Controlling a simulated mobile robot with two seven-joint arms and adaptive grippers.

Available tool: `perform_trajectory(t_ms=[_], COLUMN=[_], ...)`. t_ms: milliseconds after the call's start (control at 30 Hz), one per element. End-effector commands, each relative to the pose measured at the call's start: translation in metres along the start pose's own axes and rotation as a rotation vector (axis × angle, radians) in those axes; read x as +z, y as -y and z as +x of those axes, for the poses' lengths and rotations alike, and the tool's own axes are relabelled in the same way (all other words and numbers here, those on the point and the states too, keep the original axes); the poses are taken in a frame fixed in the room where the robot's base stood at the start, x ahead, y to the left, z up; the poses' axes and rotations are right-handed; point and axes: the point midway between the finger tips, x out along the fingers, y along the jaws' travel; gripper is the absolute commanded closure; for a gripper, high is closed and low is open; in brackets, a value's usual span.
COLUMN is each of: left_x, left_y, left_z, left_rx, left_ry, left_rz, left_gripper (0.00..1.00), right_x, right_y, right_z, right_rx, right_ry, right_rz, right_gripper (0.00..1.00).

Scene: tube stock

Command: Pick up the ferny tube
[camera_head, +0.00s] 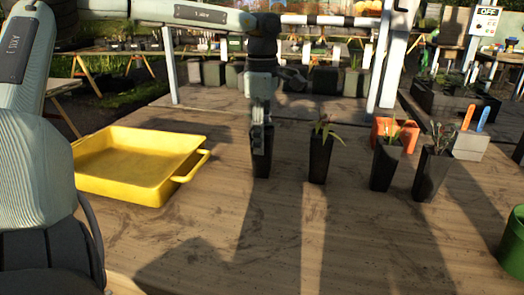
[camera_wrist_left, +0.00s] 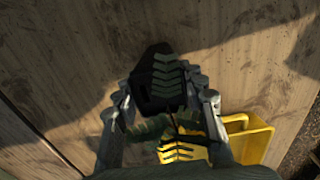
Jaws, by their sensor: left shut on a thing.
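My left gripper (camera_head: 261,128) points down over the leftmost black tube (camera_head: 261,163) and is shut on it. In the left wrist view, my left gripper (camera_wrist_left: 168,108) has a finger on each side of the dark tube (camera_wrist_left: 150,65), with ferny, chevron-shaped leaves (camera_wrist_left: 168,78) between them. In the head view the gripper hides the plant and the tube's upper part. The tube looks upright, at or very near the table; I cannot tell if it touches. My right gripper is not in view.
A yellow tray (camera_head: 133,184) lies left of the held tube. To the right stand a black tube with a leafy plant (camera_head: 320,160) and two more planted black tubes (camera_head: 384,166) (camera_head: 432,176). Behind them are an orange container (camera_head: 408,134) and a grey block (camera_head: 470,147). A green pot (camera_head: 513,245) is far right. The front wooden table (camera_head: 330,240) is clear.

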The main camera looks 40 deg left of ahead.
Motion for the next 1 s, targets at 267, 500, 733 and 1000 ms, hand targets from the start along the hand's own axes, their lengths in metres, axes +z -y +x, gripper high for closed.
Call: perform_trajectory(t_ms=[267,500,733,1000], left_x=[0.0,0.001,-0.009,-0.028], left_y=[-0.001,-0.001,0.023,0.065], left_z=[-0.003,-0.026,-0.056,-0.084], left_rx=[0.002,0.006,0.005,0.006], left_ry=[0.001,0.0,0.005,0.004], left_rz=[0.0,0.0,0.002,0.002], left_gripper=[0.94,0.94,0.94,0.94], right_x=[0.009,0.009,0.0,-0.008], right_y=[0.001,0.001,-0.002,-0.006], right_z=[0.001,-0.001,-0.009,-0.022], right_rx=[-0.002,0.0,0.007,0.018], right_ry=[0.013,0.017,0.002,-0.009], right_rz=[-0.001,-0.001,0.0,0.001], right_gripper=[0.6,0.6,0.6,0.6])
